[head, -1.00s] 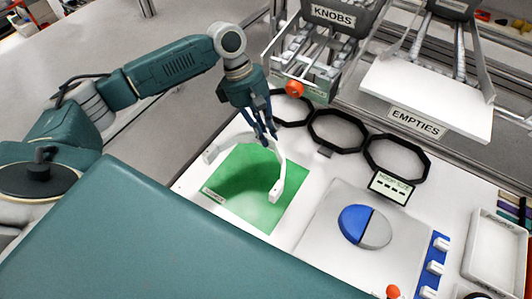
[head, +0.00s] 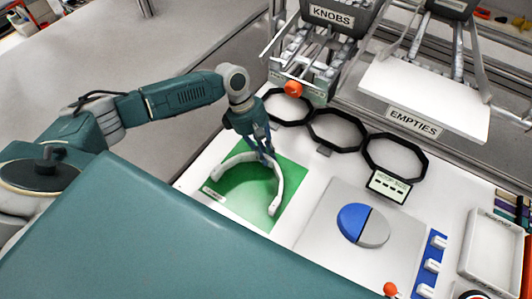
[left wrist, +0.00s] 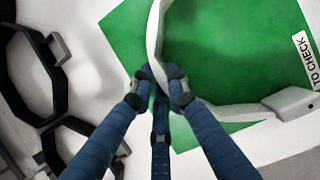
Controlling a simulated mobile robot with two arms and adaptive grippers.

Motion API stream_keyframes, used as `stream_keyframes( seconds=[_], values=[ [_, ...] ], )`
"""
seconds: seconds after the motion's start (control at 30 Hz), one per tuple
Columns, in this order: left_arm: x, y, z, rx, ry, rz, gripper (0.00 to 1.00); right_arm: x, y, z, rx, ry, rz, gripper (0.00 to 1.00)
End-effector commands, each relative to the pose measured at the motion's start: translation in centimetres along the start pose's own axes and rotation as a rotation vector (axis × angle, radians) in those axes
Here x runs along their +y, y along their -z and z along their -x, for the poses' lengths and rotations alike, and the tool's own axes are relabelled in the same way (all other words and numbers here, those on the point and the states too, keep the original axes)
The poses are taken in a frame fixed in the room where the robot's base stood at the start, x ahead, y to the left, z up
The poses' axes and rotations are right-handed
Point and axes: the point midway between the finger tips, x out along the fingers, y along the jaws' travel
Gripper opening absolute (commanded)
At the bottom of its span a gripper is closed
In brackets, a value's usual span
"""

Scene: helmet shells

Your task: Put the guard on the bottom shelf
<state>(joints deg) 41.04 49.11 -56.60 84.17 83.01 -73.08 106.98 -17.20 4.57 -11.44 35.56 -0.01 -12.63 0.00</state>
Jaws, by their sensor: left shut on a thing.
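The guard (head: 275,200) is a white curved, open arch over the green mat (head: 262,216) marked TO CHECK. My left gripper (head: 266,151) is shut on the far middle part of its curve. In the left wrist view the fingers (left wrist: 160,82) close around the white band of the guard (left wrist: 154,32), and one thicker end (left wrist: 292,103) lies at the right. I cannot tell whether the guard touches the mat or hangs just above it. A white shelf (head: 425,95) labelled EMPTIES stands at the upper right. My right gripper is not in view.
A KNOBS rack (head: 313,55) with an orange ball (head: 293,88) stands behind my left gripper. Black octagonal rings (head: 337,130) lie beyond the mat. A grey plate with a blue-and-grey disc (head: 363,225) is right of it, and a white tray (head: 468,268) is at far right.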

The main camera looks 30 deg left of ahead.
Motion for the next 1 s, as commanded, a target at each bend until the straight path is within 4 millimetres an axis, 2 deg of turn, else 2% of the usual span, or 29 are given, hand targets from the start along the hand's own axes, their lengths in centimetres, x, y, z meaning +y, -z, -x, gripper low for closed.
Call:
stream_keyframes(
  seconds=[0.07, 0.1, 0.2, 0.57, 0.67, 1.0],
  values=[
    [0.0, 0.0, -0.1, -0.001, 0.0, 0.001, 0.0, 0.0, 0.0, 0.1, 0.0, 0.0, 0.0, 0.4],
    [0.0, 0.1, -0.2, 0.0, 0.0, 0.001, 0.19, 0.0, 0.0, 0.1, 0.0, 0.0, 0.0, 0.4],
    [0.0, 0.1, -0.2, 0.0, 0.0, 0.001, 0.34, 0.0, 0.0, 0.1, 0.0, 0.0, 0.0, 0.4],
    [0.1, 0.0, 0.4, 0.0, -0.001, 0.0, 0.34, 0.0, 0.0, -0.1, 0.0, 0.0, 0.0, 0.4],
    [0.1, 0.1, 1.7, 0.0, -0.003, 0.0, 0.34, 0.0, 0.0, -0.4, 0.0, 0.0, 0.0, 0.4],
    [0.1, 0.1, 8.8, 0.0, -0.003, 0.0, 0.34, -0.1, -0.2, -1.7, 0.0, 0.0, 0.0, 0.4]
  ],
)
